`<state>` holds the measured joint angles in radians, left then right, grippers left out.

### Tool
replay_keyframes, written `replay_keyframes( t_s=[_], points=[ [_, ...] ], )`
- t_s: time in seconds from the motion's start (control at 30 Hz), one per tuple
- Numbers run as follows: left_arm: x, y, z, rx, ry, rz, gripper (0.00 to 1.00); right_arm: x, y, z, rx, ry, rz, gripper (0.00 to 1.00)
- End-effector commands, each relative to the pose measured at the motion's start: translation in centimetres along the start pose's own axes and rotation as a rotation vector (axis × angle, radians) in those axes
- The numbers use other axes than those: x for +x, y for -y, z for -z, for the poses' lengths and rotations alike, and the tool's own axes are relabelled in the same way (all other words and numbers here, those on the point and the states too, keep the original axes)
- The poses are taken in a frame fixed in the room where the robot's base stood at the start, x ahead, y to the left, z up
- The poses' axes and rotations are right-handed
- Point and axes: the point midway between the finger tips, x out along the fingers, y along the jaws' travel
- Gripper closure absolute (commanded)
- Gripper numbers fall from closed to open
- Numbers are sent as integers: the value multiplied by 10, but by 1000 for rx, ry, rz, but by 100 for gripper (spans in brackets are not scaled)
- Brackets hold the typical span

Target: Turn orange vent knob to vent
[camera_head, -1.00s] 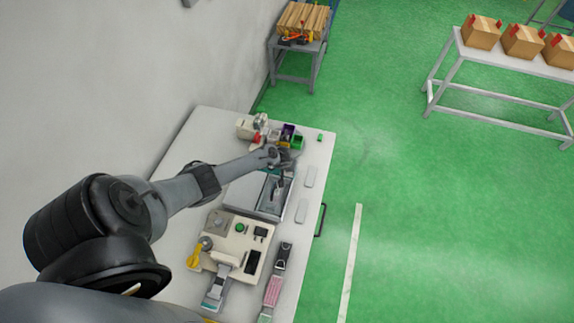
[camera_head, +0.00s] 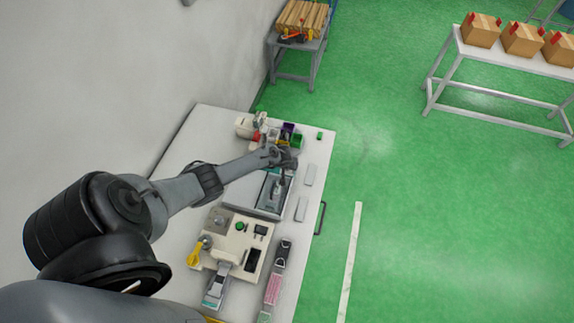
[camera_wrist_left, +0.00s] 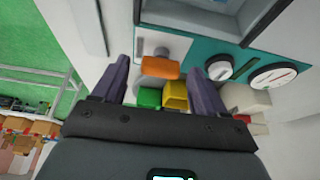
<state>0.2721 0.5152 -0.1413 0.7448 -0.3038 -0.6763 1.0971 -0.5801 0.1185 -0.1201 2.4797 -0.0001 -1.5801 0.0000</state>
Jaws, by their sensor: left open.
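The orange vent knob (camera_wrist_left: 161,67) shows in the left wrist view on the teal front panel (camera_wrist_left: 192,55) of a light grey machine. My left gripper (camera_wrist_left: 163,72) is open, with one dark finger on each side of the orange knob. I cannot tell whether either finger touches it. In the head view my left gripper (camera_head: 284,158) is over the far part of the bench, by the machine, and hides the knob there. My right gripper is in neither view.
A cream fixture (camera_head: 233,240) lies nearer on the white bench (camera_head: 313,170).

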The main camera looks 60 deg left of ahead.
Motion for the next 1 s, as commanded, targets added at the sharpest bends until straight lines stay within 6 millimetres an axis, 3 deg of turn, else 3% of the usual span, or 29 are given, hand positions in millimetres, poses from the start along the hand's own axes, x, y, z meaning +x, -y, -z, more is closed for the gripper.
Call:
replay_keyframes(
  t_s=[0.33, 0.8, 1.0],
  points=[
    [-14, 0, 0, 1, 1, 0, 28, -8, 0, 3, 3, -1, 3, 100],
    [-80, 0, 0, 1, 0, -2, 28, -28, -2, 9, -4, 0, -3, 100],
    [-99, 0, -1, 0, 1, -2, 28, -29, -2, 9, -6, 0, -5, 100]
  ],
)
